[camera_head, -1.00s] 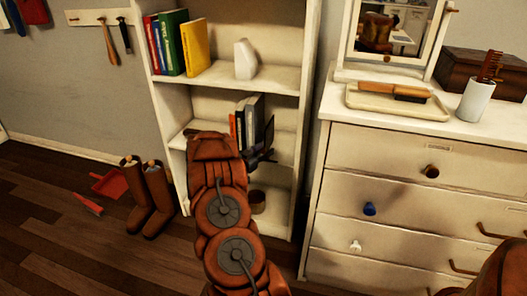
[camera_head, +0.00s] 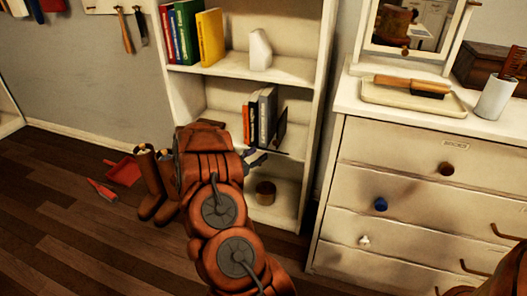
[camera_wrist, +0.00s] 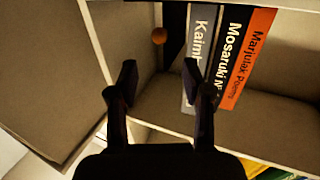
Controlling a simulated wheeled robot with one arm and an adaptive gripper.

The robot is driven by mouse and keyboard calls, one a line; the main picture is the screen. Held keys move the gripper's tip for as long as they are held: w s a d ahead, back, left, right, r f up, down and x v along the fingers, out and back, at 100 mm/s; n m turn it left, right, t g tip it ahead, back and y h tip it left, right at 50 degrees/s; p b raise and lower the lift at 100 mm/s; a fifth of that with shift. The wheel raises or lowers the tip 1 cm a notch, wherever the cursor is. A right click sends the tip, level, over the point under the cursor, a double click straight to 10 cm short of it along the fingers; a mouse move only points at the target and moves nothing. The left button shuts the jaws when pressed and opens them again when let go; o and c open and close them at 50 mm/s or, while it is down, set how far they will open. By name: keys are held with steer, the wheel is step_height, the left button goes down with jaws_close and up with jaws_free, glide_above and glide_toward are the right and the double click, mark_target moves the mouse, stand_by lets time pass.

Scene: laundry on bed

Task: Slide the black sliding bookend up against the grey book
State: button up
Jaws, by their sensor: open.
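The black sliding bookend (camera_head: 281,129) stands upright on the middle shelf, right of the books. In the wrist view its dark plate (camera_wrist: 174,30) is beside the grey book (camera_wrist: 200,45), with a round orange-brown knob (camera_wrist: 158,36) on its other side. The grey book also shows in the head view (camera_head: 268,112). I cannot tell whether bookend and book touch. My gripper (camera_head: 257,160) is just below and in front of the bookend, near the shelf's front edge. In the wrist view my gripper (camera_wrist: 159,74) is open and empty, with the bookend beyond its fingertips.
A black book (camera_wrist: 229,50) and an orange book (camera_wrist: 252,58) stand beyond the grey one. The white bookcase's side wall (camera_head: 314,130) bounds the shelf. Boots (camera_head: 150,180) are at left, a dresser (camera_head: 400,150) at right.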

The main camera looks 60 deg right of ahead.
steer(key=shift+a, duration=0.5)
